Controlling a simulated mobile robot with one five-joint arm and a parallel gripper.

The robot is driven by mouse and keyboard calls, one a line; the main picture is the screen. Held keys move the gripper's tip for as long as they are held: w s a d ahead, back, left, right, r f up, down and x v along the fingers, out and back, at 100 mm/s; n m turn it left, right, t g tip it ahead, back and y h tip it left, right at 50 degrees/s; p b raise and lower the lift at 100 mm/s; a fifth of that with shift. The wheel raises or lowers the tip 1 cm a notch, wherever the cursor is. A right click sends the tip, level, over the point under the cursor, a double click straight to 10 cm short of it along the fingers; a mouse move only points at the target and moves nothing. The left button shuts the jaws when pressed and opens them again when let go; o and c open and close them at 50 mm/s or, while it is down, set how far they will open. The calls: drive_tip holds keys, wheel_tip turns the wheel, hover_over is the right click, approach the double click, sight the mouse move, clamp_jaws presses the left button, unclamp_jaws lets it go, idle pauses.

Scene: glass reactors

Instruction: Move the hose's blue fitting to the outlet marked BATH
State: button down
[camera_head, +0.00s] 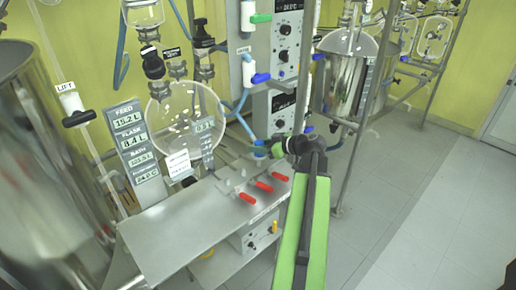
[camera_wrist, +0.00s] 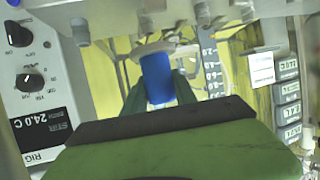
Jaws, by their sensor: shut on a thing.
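The blue fitting (camera_wrist: 166,80) sits upright in the middle of the wrist view, between the two dark green fingers of my gripper (camera_wrist: 158,92). The fingers are shut on it. In the head view my gripper (camera_head: 277,148) is at the back right corner of the steel bench, and the fitting shows there only as a small blue patch (camera_head: 259,144). Metal outlet stubs (camera_wrist: 80,32) show along the top edge of the wrist view. I cannot read any BATH mark on an outlet.
The steel bench (camera_head: 175,235) carries several red-handled valves (camera_head: 264,187). A display post (camera_head: 135,145) and a round glass flask (camera_head: 187,115) stand behind it. A control panel (camera_head: 284,60) rises behind my gripper. A jacketed reactor (camera_head: 345,80) stands to the right. The floor at right is clear.

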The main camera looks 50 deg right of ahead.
sight(263, 155)
drive_tip(key=shift+f+b, duration=2.15)
drive_tip(key=shift+f, duration=0.15)
drive_tip(key=c, duration=0.9)
unclamp_jaws()
drive_tip(key=shift+s+r, duration=0.1)
drive_tip(key=p+v, duration=0.6)
drive_tip(key=v, duration=1.1)
drive_tip(key=shift+p, duration=0.35)
drive_tip(key=shift+s, duration=0.15)
